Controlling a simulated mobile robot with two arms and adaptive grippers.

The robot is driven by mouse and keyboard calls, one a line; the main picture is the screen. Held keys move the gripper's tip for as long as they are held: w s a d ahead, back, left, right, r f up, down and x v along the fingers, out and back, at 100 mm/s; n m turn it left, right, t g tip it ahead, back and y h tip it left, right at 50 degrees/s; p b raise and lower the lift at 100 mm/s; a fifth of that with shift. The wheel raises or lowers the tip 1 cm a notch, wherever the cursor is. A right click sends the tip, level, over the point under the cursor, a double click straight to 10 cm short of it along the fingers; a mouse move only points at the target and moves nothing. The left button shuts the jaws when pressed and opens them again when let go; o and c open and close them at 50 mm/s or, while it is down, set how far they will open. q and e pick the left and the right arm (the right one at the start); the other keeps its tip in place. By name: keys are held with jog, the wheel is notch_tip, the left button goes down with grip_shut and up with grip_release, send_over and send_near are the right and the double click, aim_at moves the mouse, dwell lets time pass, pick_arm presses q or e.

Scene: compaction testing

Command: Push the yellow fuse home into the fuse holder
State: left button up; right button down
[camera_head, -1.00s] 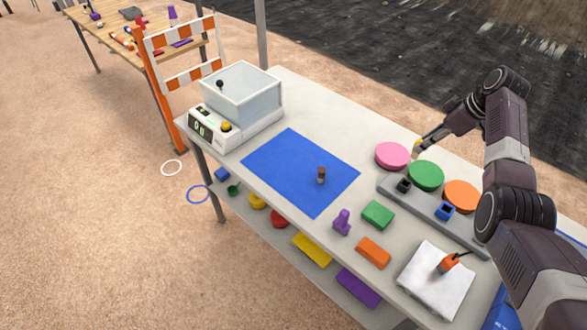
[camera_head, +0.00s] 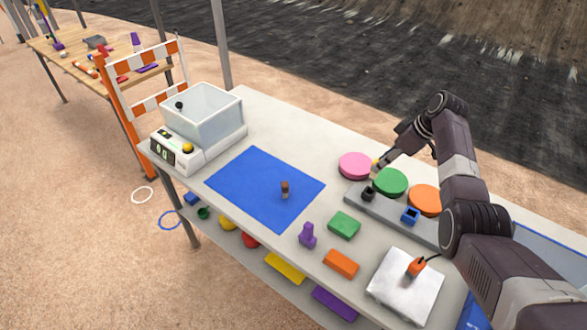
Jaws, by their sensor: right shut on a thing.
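My right gripper (camera_head: 377,172) points down and left from the right arm. It is shut on the yellow fuse (camera_head: 376,163), of which only a small yellow patch shows beside the fingers. A small black holder (camera_head: 368,194) stands on the left end of a grey rail (camera_head: 386,207), just below the gripper's tips. A blue holder (camera_head: 411,215) sits further right on the same rail. I cannot tell whether the fuse touches the black holder. My left gripper is out of view.
Pink (camera_head: 355,166), green (camera_head: 390,182) and orange (camera_head: 424,199) discs lie behind the rail. Green (camera_head: 344,225) and orange (camera_head: 341,263) blocks and a purple piece (camera_head: 307,236) lie in front. A blue mat (camera_head: 250,185) holds a small brown piece; a scale with a clear bin (camera_head: 203,115) stands left.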

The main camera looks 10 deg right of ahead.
jog(key=shift+f+b, duration=1.75)
jog(key=shift+f, duration=0.95)
jog(key=shift+f+b, duration=1.35)
jog(key=shift+f, duration=0.75)
jog(key=c, duration=1.5)
grip_release()
jog(key=shift+c, duration=0.2)
jog(key=shift+r, duration=0.1)
jog(key=p+v, duration=0.4)
jog(key=p, duration=0.1)
jog(key=shift+s+d+r+p, duration=0.15)
jog(key=shift+s+r+p, duration=0.05)
jog(key=shift+r+p, duration=0.15)
